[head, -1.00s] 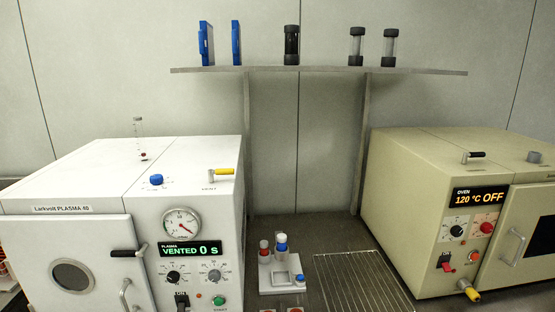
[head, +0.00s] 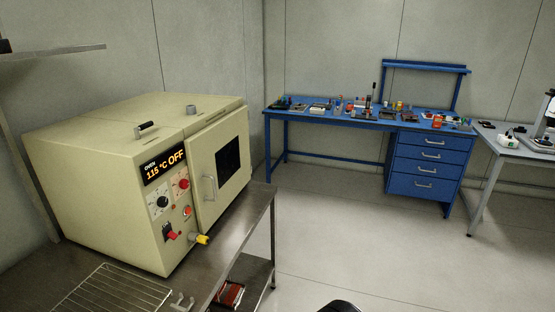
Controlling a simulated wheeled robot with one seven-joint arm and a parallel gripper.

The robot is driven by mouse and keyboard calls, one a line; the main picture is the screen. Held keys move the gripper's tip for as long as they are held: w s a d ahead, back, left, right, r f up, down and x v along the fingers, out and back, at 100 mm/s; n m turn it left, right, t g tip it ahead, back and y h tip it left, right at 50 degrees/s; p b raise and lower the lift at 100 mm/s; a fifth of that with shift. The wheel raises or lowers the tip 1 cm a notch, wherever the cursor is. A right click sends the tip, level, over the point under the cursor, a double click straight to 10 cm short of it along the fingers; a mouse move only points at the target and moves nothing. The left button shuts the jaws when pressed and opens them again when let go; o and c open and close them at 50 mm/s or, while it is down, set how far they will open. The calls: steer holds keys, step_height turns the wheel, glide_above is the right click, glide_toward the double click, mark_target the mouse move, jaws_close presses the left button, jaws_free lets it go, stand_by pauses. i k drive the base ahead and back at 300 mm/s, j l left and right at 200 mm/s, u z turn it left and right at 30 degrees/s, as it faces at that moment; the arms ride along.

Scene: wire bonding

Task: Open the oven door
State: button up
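The oven (head: 105,180) is a cream box on the steel bench at the left of the head view. Its display reads 115 °C OFF. Its door (head: 206,160) is on the right part of the front, with a dark window and a pale vertical bar handle (head: 210,188) near its left edge. The door appears shut. A dark rounded shape shows at the bottom edge, too little of it to identify. My gripper is not in view.
A wire rack (head: 115,290) lies on the steel bench (head: 240,232) in front of the oven. A yellow-tipped fitting (head: 202,239) sticks out below the oven controls. A blue workbench (head: 330,117) with drawers and a grey table (head: 515,141) stand farther right. The floor between is clear.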

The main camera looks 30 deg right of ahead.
mark_target(217, 156)
steer(key=z, duration=0.5)
steer(key=i+u, duration=0.15)
steer(key=i, duration=0.3)
steer(key=i+l+u, duration=0.1)
steer(key=i, duration=0.3)
steer(key=l, duration=0.05)
